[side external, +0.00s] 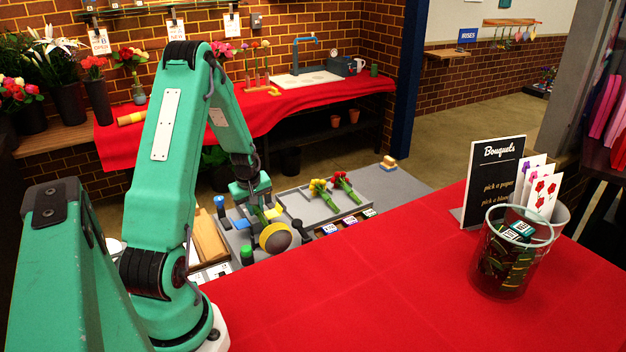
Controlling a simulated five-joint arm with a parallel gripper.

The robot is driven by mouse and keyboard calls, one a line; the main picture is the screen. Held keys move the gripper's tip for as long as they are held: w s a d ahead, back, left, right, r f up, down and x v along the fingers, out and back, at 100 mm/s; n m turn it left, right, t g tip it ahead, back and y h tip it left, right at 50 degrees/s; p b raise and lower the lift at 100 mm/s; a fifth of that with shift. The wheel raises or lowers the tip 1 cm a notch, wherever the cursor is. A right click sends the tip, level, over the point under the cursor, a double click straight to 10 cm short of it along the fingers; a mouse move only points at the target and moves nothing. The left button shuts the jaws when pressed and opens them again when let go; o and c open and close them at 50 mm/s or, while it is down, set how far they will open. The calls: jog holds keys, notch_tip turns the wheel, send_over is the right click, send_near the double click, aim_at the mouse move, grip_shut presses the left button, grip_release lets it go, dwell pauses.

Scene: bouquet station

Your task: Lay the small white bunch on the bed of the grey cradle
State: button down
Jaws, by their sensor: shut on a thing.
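My gripper (257,207) is low over the grey work board, at the lower end of my green arm. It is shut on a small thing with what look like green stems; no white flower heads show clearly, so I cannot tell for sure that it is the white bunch. A yellow bunch (319,186) and a red bunch (341,179) lie side by side on a grey tray (295,201) to the right of my gripper. I cannot make out the grey cradle clearly among the small parts below my gripper.
A green knob (247,254) and a blue-topped post (220,204) are close by. The red table (350,300) in front is largely clear, with a glass bucket (505,265) at right.

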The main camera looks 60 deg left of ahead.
jog(key=shift+f, duration=0.2)
dwell(0.4)
jog(key=c, duration=0.8)
grip_release()
jog(key=shift+r, duration=0.15)
jog(key=shift+r, duration=3.3)
